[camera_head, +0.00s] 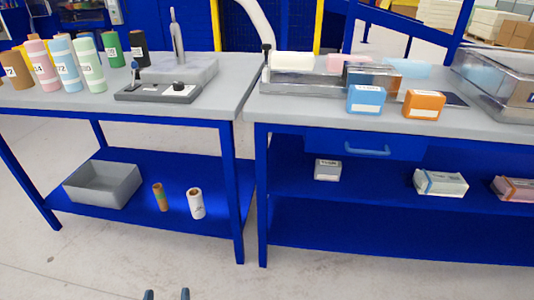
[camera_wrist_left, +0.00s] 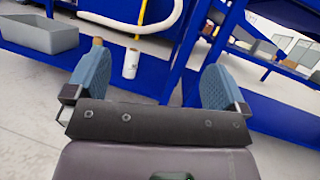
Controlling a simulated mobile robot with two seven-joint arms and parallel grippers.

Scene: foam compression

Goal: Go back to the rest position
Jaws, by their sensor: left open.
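My left gripper (camera_head: 167,294) shows only as two fingertips at the bottom edge of the head view, low in front of the tables and over the floor. In the left wrist view the same gripper (camera_wrist_left: 158,88) has its two blue-grey fingers wide apart with nothing between them. Beyond them are the blue lower shelf and table legs. My right gripper is in neither view.
The left table (camera_head: 222,100) carries several coloured cylinders and a grey device. The right table (camera_head: 300,108) carries a blue box (camera_head: 366,99), an orange box (camera_head: 424,104) and foam blocks. A grey bin (camera_head: 103,185) sits on the lower left shelf. The front floor is clear.

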